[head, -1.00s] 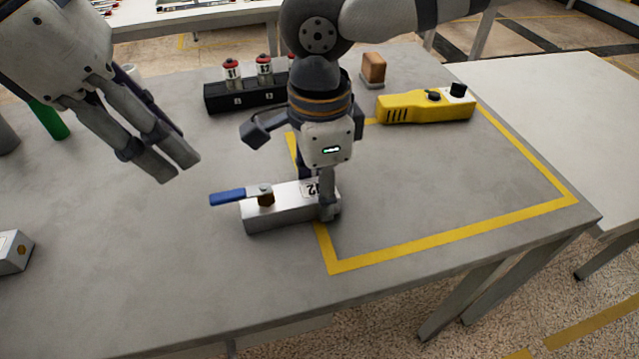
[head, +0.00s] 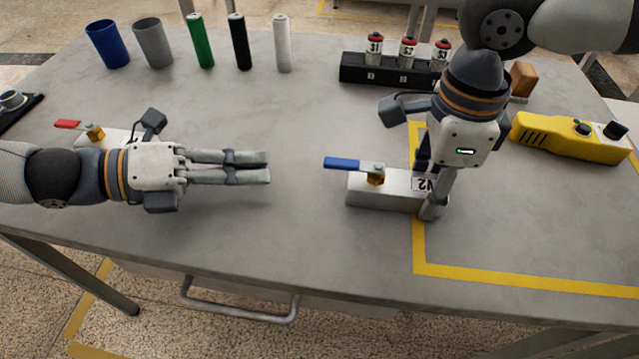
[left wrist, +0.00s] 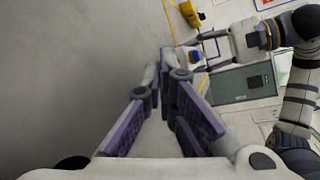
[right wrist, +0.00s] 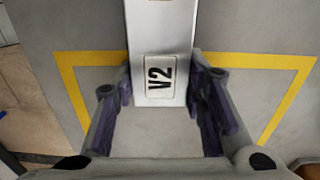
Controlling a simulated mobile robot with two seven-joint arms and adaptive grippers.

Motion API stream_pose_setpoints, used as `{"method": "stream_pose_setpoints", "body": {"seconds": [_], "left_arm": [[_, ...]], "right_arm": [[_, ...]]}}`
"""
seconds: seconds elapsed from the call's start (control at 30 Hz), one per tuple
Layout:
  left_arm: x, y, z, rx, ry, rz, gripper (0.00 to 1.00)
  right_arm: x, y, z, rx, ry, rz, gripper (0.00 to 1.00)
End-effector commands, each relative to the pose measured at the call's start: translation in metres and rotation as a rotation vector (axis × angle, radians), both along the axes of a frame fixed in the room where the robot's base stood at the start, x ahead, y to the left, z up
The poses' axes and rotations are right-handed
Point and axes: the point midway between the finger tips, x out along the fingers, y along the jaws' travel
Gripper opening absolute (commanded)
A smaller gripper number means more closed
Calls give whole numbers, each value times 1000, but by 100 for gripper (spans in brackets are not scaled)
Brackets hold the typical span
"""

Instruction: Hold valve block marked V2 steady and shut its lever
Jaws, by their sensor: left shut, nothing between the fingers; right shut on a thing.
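The valve block marked V2 (head: 370,190) is a silver block on the table with a blue lever (head: 342,162) on a brass stem. The lever sticks out to the left, along the block and past its end. My right gripper (head: 432,205) is shut on the block's right end, beside the V2 label (right wrist: 160,77), which shows clearly in the right wrist view. My left gripper (head: 268,168) is shut and empty, low over the table to the left of the lever, fingers pointing right toward it. In the left wrist view its fingers (left wrist: 168,60) are together.
Another block with a red lever (head: 68,124) lies behind my left arm. A black rack (head: 385,75) with red-topped cylinders, a yellow pendant (head: 565,138) and a brown block (head: 523,78) stand behind and right. Cups and tubes line the back left. Yellow tape marks the table.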

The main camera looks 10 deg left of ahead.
Motion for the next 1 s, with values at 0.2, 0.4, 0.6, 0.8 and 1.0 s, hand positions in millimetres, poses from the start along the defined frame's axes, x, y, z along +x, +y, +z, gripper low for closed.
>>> {"method": "stream_pose_setpoints", "body": {"seconds": [0.2,0.4,0.6,0.8,1.0], "left_arm": [[-84,0,10,-342,301,-112,0],[-94,1,13,-380,340,-132,0],[-93,-1,13,-378,338,-131,0],[-89,-28,12,-378,346,-135,0],[-79,-71,12,-376,343,-135,0]], "right_arm": [[0,0,0,-1,1,1,0],[0,0,0,-1,1,1,0],[0,0,0,-1,0,0,0],[0,0,0,-1,0,0,0],[0,0,0,-1,0,0,0]]}}
